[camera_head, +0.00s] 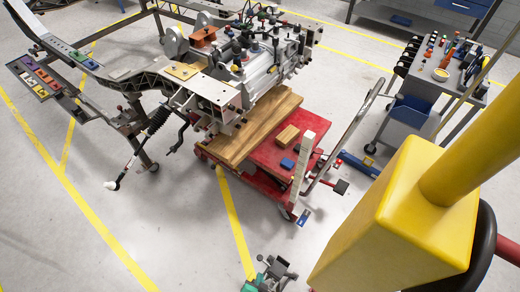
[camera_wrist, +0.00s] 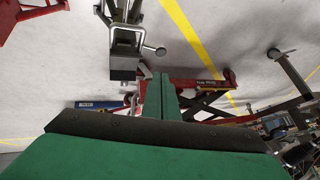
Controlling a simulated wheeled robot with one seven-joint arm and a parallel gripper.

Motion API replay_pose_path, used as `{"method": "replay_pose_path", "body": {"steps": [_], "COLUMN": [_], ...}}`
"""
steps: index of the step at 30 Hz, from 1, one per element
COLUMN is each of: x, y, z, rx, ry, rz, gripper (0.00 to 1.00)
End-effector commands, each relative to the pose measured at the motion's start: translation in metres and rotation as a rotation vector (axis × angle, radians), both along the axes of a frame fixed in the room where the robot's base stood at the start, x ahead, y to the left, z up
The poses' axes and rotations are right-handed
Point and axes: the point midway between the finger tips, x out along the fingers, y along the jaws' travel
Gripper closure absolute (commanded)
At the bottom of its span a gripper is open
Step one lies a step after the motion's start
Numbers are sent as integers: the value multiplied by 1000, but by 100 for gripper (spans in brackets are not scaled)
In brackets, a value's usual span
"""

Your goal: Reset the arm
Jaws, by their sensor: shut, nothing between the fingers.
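My gripper (camera_wrist: 160,80) shows in the wrist view, with its green body across the bottom and the narrow green fingers pointing up in the middle. The fingers are together and nothing shows between them. A grey metal clamp-like part with a round-ended handle (camera_wrist: 125,42) appears just beyond and left of the fingertips; I cannot tell whether it is near them. In the head view, a green and grey mechanism (camera_head: 272,276) shows at the bottom edge, partly cut off; I cannot tell its details.
A red cart (camera_head: 270,160) carries wooden boards (camera_head: 258,125) near an engine assembly (camera_head: 270,60) on the chassis frame. A tool trolley (camera_head: 400,125) stands at right. A large yellow post (camera_head: 400,215) blocks the lower right. Floor at lower left is clear, with yellow lines (camera_head: 70,190).

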Motion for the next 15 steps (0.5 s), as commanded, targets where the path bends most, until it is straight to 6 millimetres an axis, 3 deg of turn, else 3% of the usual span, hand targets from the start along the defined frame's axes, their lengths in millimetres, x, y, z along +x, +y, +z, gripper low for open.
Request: {"method": "replay_pose_path", "body": {"steps": [1, 8, 15], "x": [-14, -50, -81], "y": [-1, 2, 3], "z": [17, 113, 237], "rx": [-9, -85, -209], "ry": [-33, -230, -437], "rz": [27, 156, 249], "gripper": [100, 100, 100]}}
